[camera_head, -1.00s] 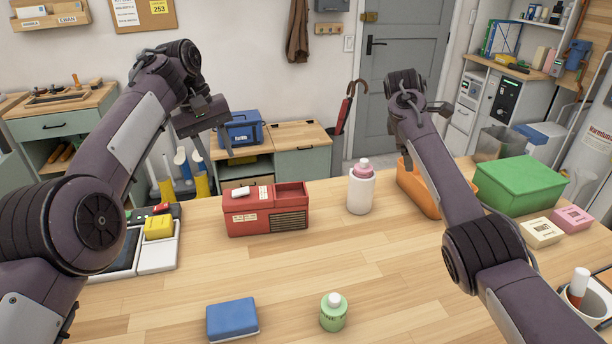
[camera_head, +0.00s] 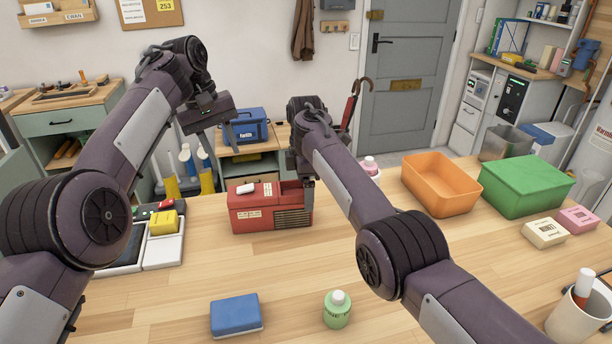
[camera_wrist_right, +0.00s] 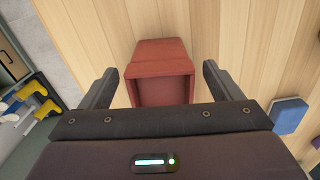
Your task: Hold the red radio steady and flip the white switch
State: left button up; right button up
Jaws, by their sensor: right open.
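The red radio (camera_head: 250,212) stands upright on the wooden table, left of centre in the head view. A white piece that looks like the switch (camera_head: 244,188) is on its top left. My right gripper (camera_wrist_right: 158,78) is open, its fingers apart on either side of the radio's red end (camera_wrist_right: 160,52) in the right wrist view, with gaps showing. In the head view it hangs at the radio's right end (camera_head: 308,190). My left gripper (camera_head: 228,138) is raised above and behind the radio's left side; its jaw opening is not clear.
A white and pink bottle (camera_head: 371,167) is partly hidden behind my right arm. An orange bin (camera_head: 440,195) and green box (camera_head: 525,185) stand right. A tray with a yellow block (camera_head: 163,223) is left.

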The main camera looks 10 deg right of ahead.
jog(key=shift+f, duration=1.95)
jog(key=c, duration=1.3)
pick_arm(q)
jog(key=shift+c, duration=0.6)
pick_arm(e)
jog(key=shift+c, duration=0.6)
pick_arm(q)
jog(key=shift+d+f+y, duration=0.15)
jog(key=shift+d+y, duration=0.25)
jog(key=shift+d, duration=0.05)
jog(key=c, duration=0.5)
jog(key=shift+m+t+y, duration=0.6)
jog(key=shift+t+y, duration=0.2)
jog(key=shift+y, duration=0.1)
jog(key=d, duration=0.4)
jog(key=shift+s+d, duration=0.1)
grip_shut()
pick_arm(e)
jog(key=shift+d, duration=0.1)
pick_arm(q)
jog(key=shift+f, duration=3.2)
